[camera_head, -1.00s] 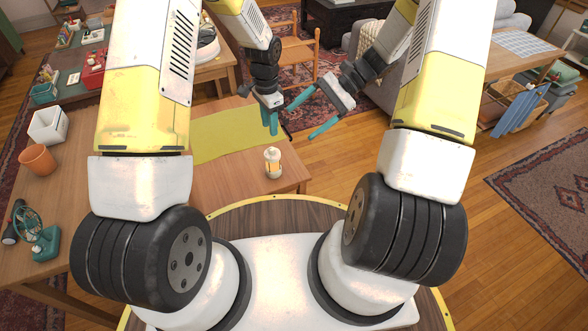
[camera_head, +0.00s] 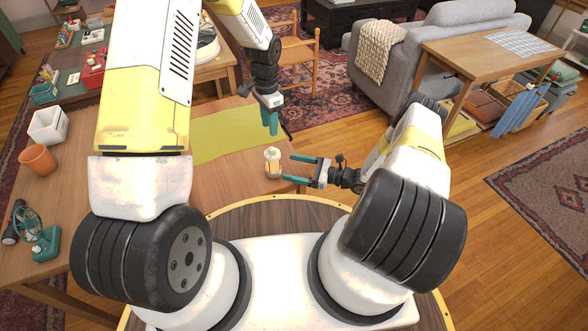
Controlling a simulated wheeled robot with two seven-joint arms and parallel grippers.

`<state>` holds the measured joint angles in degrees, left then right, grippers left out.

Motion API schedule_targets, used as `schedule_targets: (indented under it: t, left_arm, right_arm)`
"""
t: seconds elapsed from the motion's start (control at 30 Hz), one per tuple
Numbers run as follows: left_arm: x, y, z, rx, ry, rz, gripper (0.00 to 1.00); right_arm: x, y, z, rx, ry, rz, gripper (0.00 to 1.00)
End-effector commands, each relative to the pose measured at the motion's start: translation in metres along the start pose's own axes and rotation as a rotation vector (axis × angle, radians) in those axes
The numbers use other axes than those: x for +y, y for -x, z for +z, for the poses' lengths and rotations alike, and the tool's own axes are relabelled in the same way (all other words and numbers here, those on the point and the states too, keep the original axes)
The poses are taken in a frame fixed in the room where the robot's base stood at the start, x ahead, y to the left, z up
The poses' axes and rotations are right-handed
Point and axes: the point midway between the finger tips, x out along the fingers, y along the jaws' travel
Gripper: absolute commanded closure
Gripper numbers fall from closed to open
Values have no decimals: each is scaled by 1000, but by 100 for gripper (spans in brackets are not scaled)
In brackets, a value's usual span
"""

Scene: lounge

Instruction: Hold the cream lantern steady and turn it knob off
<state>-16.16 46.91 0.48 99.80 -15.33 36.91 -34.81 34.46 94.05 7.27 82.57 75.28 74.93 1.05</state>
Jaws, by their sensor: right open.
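The cream lantern (camera_head: 273,168) stands upright on the wooden table near its right front corner, with an orange glow in its middle. Its knob is too small to make out. My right gripper (camera_head: 288,168) is open, level with the table top, just to the right of the lantern. Its two teal fingers point left toward the lantern, with the tips close to it; I cannot tell whether they touch. My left gripper (camera_head: 272,125) is above and behind the lantern, fingers pointing down, apart from it. Its fingers overlap in this view, so their opening is unclear.
A yellow-green mat (camera_head: 222,138) lies behind the lantern on the table (camera_head: 230,185). An orange pot (camera_head: 38,160), a white bin (camera_head: 48,126) and a teal fan (camera_head: 38,238) are at the left. A wooden chair (camera_head: 297,52) stands behind my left gripper. The table around the lantern is clear.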

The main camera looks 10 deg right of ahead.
Motion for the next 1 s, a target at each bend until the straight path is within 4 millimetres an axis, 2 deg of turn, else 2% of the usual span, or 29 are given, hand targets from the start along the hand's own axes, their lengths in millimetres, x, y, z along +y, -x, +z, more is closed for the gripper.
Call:
schedule_targets:
  t: [0.17, 0.4, 0.6, 1.0]
  left_arm:
    - [0, 0, 0, 0, 0, 0, 64]
    - [0, 0, 0, 0, 0, 0, 64]
    - [0, 0, 0, 0, 0, 0, 64]
    - [0, 0, 0, 0, 0, 0, 64]
  right_arm:
    - [1, -11, -6, -7, -14, -17, 21]
    - [0, -48, -5, -6, -13, -14, 21]
    - [0, -71, -5, -6, -13, -14, 21]
    - [0, -79, -5, -5, -13, -16, 21]
